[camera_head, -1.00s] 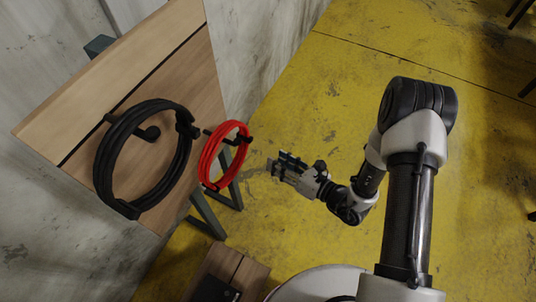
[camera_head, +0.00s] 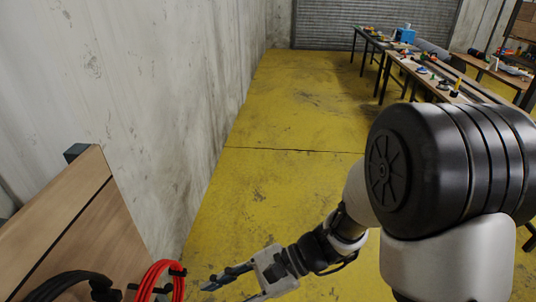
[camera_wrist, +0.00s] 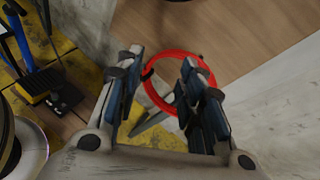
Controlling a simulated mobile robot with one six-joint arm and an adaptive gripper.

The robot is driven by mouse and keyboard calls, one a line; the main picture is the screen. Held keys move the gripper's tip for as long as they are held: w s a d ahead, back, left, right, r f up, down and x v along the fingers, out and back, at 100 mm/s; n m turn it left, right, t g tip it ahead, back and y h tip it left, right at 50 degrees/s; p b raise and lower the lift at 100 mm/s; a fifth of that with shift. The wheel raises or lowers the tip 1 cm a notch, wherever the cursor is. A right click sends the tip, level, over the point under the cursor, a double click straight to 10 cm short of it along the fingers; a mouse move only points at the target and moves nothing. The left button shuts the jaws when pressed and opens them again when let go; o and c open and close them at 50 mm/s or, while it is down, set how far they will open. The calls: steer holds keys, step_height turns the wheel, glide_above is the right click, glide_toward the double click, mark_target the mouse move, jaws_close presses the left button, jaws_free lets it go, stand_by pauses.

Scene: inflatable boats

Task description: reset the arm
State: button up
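My gripper (camera_head: 232,284) shows at the bottom of the head view, to the right of the red coil (camera_head: 158,282). In the wrist view its two fingers (camera_wrist: 161,68) are spread apart, with nothing held between them. The red coil (camera_wrist: 180,82) shows beyond and between the fingers, partly covered by the right one. It hangs by a wooden panel (camera_head: 55,225); the lower part of the coil is cut off in the head view. My arm is bent, with a large dark joint close to the head camera.
A black coil (camera_head: 72,286) hangs on the panel at lower left. A concrete wall (camera_head: 120,100) runs along the left. Workbenches (camera_head: 432,82) with tools stand at back right. The yellow floor (camera_head: 290,120) between is clear. Tools (camera_wrist: 48,85) show at the wrist view's left.

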steer(key=s+d+r+n+t+h, duration=0.2)
steer(key=d+r+n+h, duration=0.1)
steer(key=d, duration=0.4)
steer(key=s+d+r+n+t+h, duration=0.2)
steer(key=d+r+n+t+h, duration=0.1)
steer(key=d, duration=0.5)
steer(key=s+d+r+n+t+h, duration=0.2)
steer(key=d+r+n+t+h, duration=0.1)
steer(key=d, duration=0.5)
steer(key=r+n+h, duration=0.1)
steer(key=n+h, duration=0.1)
steer(key=h, duration=0.1)
steer(key=shift+s+r+n+h, duration=0.15)
steer(key=shift+r+n+h, duration=0.15)
steer(key=shift+r+h, duration=0.1)
